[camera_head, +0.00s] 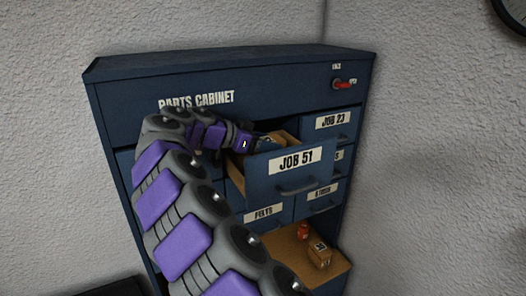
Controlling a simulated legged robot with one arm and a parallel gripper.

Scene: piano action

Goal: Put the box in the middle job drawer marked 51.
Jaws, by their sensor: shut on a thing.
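The drawer marked JOB 51 (296,160) is pulled out of the blue parts cabinet, with its label and handle facing forward. My arm reaches in from the left. My gripper (266,142) is at the open top of this drawer, over or inside its left part. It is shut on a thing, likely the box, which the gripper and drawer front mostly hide. A tan patch (287,138) shows beside the gripper; I cannot tell whether it is the box or the drawer's inside. I cannot tell whether the held thing touches the drawer floor.
The drawer marked JOB 23 (333,122) is closed at the upper right. A red knob (343,84) sits above it. Below, a tan pulled-out surface (338,268) holds another small labelled box (320,254) and a small orange-red object (303,230).

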